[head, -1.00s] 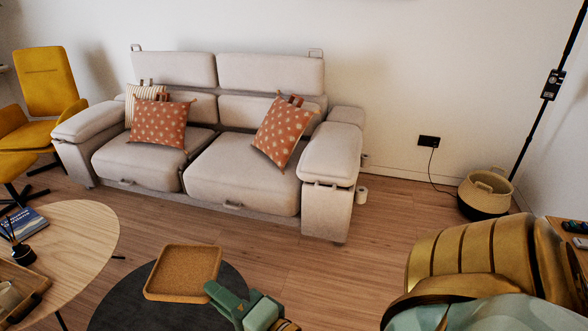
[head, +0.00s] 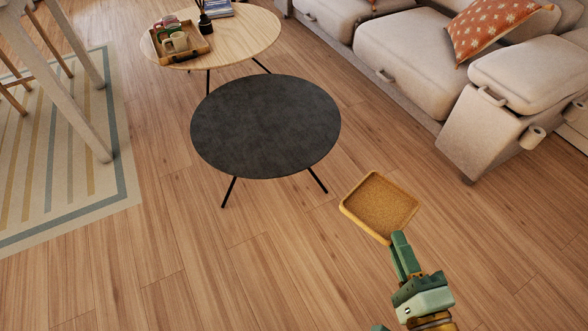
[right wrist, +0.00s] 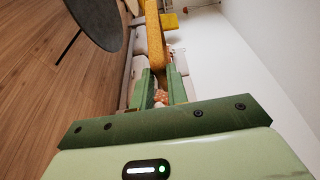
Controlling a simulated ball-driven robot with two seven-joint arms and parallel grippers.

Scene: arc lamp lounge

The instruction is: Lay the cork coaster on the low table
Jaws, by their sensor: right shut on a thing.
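The cork coaster (head: 380,206) is a square tan tray-like piece with a raised rim. My right gripper (head: 399,243) is shut on its near edge and holds it up in the air, to the right of the dark round table. In the right wrist view the coaster (right wrist: 154,40) shows edge-on between the green fingers (right wrist: 160,85). The low table (head: 265,125) is round and dark grey with thin black legs, and its top is bare. It also shows at the upper left of the right wrist view (right wrist: 98,18). My left gripper is not in view.
A round light-wood table (head: 245,38) stands behind the dark one, with a wooden tray (head: 185,55) of cups and a book. The beige sofa (head: 425,60) is at the upper right. A striped rug (head: 60,170) and a pale-legged piece of furniture are at left.

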